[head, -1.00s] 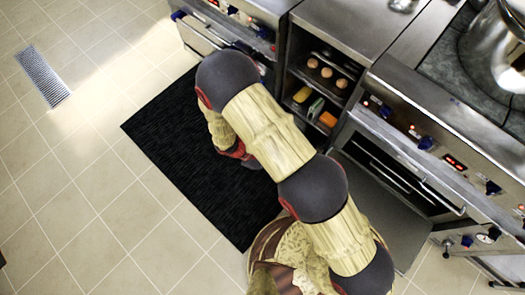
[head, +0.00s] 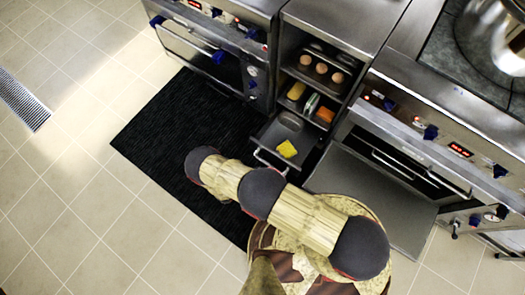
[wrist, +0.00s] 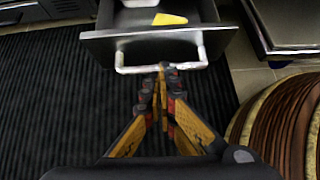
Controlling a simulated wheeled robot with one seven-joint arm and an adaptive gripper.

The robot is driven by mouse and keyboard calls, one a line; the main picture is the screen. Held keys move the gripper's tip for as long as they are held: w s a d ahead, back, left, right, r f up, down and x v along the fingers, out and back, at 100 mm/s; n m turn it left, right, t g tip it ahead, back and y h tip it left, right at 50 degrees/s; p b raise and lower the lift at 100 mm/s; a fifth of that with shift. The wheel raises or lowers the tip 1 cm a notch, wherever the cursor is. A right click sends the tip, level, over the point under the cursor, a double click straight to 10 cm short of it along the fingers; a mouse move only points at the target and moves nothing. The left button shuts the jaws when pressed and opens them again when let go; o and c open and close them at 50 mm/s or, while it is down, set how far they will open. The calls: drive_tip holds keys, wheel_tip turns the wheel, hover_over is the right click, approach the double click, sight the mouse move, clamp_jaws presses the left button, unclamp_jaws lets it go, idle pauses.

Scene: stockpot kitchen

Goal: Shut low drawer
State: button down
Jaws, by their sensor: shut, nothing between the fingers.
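The low drawer (head: 264,136) is pulled out at the bottom of the narrow middle cabinet in the head view. A yellow item (head: 287,149) lies in it. In the wrist view the drawer's front panel (wrist: 100,46) faces me, with its pale bar handle (wrist: 125,58) across it and the yellow item (wrist: 170,19) behind. My gripper (wrist: 162,68) is shut and empty, its fingertips right at the middle of the handle; I cannot tell whether they touch it. In the head view my arm hides the gripper.
An oven with its door (head: 375,195) lowered stands right of the drawer. Shelves above the drawer hold eggs (head: 320,68) and several coloured items. A black mat (head: 185,125) covers the floor before the drawer; tiled floor (head: 70,200) lies free to the left.

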drive_tip(key=w+a, duration=0.1)
drive_tip(key=a, duration=0.1)
drive_tip(key=b, duration=0.4)
approach(269, 153)
wheel_tip(269, 153, down, 4)
drive_tip(key=s, duration=0.1)
drive_tip(key=w+d, duration=0.1)
drive_tip(key=w+d+b, duration=0.1)
drive_tip(key=w, duration=0.1)
drive_tip(key=shift+r+y, duration=0.15)
drive_tip(key=shift+y, duration=0.25)
drive_tip(key=shift+w+d+r+n, duration=0.1)
drive_tip(key=shift+w+d+n, duration=0.15)
drive_tip(key=shift+w+n, duration=0.1)
